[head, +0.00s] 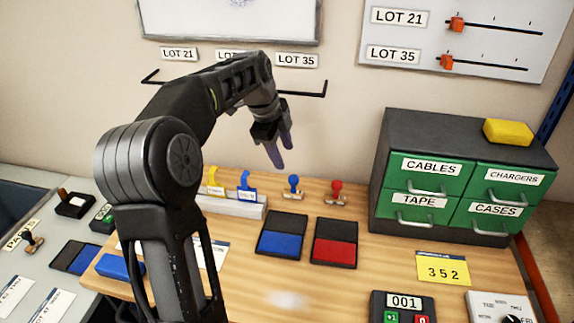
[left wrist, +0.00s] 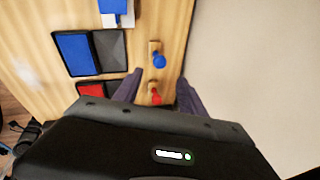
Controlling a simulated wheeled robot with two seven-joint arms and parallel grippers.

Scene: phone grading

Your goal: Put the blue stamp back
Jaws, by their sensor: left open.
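The blue stamp (head: 293,186) stands upright on the wooden table, behind the open blue ink pad (head: 281,242) and left of the red stamp (head: 336,191). My left gripper (head: 280,157) is open and empty, in the air above and behind the stamps in the head view. In the left wrist view, the blue stamp (left wrist: 159,60) lies beyond the fingertips of my left gripper (left wrist: 158,80), and the red stamp (left wrist: 155,94) shows between the fingers. No finger visibly touches the blue stamp. My right gripper is not in view.
The red ink pad (head: 335,246) lies right of the blue one. A grey holder (head: 236,208) with yellow and blue tabbed cards stands left of the stamps. A green drawer cabinet (head: 424,188) stands at the right. The wall is close behind the table.

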